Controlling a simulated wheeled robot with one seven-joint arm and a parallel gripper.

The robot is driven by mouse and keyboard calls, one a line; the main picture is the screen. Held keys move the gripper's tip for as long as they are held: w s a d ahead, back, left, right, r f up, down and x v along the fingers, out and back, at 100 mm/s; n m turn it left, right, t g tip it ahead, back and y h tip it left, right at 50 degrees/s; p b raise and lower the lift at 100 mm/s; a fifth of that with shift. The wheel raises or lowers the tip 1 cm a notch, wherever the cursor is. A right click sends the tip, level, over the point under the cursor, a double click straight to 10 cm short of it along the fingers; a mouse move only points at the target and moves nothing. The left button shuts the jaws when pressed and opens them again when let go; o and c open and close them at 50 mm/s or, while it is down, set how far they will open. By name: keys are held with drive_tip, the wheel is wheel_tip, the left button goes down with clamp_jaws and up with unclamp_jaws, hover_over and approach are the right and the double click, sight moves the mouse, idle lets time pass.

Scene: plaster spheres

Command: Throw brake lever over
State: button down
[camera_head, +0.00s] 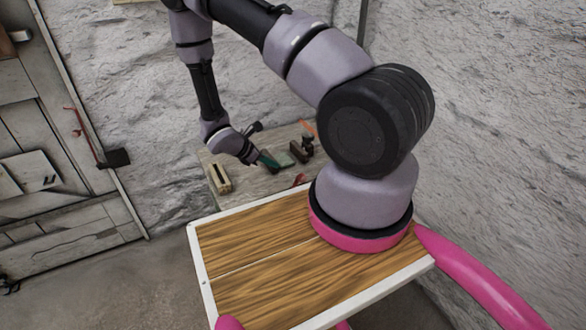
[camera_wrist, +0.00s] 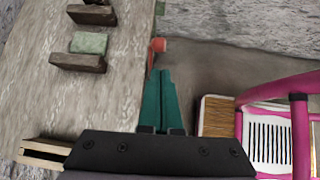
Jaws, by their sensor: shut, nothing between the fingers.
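My gripper (camera_head: 275,165) has green fingers and hangs over the table. In the wrist view the fingers of my gripper (camera_wrist: 160,74) lie together, empty, and point towards the red part. I cannot tell whether they touch it. The lever's lower part and pivot are hidden.
The table (camera_head: 240,191) carries a wooden box (camera_head: 219,178), a green block (camera_wrist: 89,42) between dark blocks (camera_wrist: 78,62), and an orange strip (camera_head: 307,128) at the back. A rough wall stands behind. A plank door (camera_head: 60,150) is at left.

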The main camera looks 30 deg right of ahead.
sight(303, 175)
drive_tip(key=x, duration=1.3)
drive_tip(key=shift+d+f, duration=0.15)
drive_tip(key=shift+f, duration=0.1)
drive_tip(key=shift+d+f, duration=0.15)
drive_tip(key=shift+d, duration=0.45)
drive_tip(key=shift+d+f, duration=0.15)
drive_tip(key=shift+d, duration=0.45)
